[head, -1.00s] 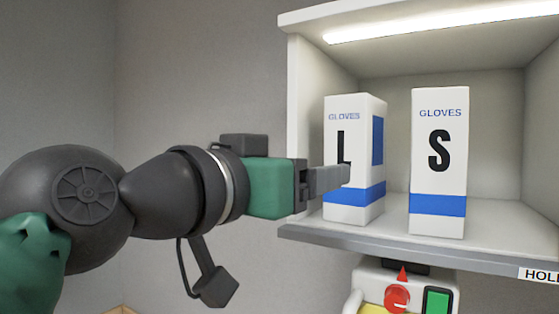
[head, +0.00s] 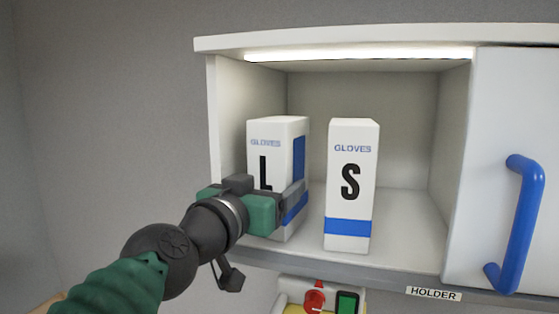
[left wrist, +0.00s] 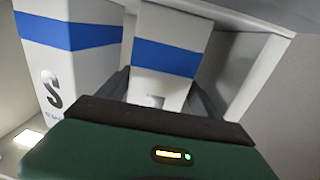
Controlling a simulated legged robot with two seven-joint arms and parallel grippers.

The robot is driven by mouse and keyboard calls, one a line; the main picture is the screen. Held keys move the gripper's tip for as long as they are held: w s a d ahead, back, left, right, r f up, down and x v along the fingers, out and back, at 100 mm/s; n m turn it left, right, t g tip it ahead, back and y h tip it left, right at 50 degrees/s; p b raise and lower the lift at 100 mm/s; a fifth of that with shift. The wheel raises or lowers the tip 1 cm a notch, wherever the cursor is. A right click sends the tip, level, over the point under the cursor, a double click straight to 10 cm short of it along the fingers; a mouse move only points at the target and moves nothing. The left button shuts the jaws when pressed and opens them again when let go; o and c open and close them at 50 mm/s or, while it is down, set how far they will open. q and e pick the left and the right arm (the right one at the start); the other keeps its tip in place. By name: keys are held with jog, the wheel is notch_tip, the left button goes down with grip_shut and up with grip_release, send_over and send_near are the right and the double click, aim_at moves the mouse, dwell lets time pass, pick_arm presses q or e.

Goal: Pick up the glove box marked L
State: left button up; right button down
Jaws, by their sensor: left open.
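The glove box marked L (head: 265,150) is a white upright carton with a blue band and a blue side patch. It stands on the left of the open cabinet's shelf. My left gripper (head: 288,200) is open at its lower part and covers some of its front; one finger shows along its right side. In the left wrist view, which shows the scene upside down, the L box (left wrist: 168,58) sits between the two dark fingers of the gripper (left wrist: 160,95). Whether they touch it I cannot tell. My right gripper is not in view.
A similar glove box marked S (head: 352,185) stands close to the right, also in the left wrist view (left wrist: 70,60). The cabinet (head: 385,255) has a left wall close to the L box. A door with a blue handle (head: 525,225) covers the right part. A red knob (head: 314,299) sits below.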

pick_arm(q)
jog(key=x, duration=0.1)
jog(key=p+x, duration=0.1)
jog(key=x, duration=0.1)
jog(key=shift+d+r, duration=0.2)
jog(key=shift+d, duration=0.1)
jog(key=shift+w+d+f, duration=0.15)
jog(key=shift+w+d, duration=0.05)
jog(key=shift+w, duration=0.15)
jog(key=shift+s+a, duration=0.1)
jog(key=shift+a, duration=0.15)
jog(key=c, duration=1.4)
jog(key=shift+c, duration=0.8)
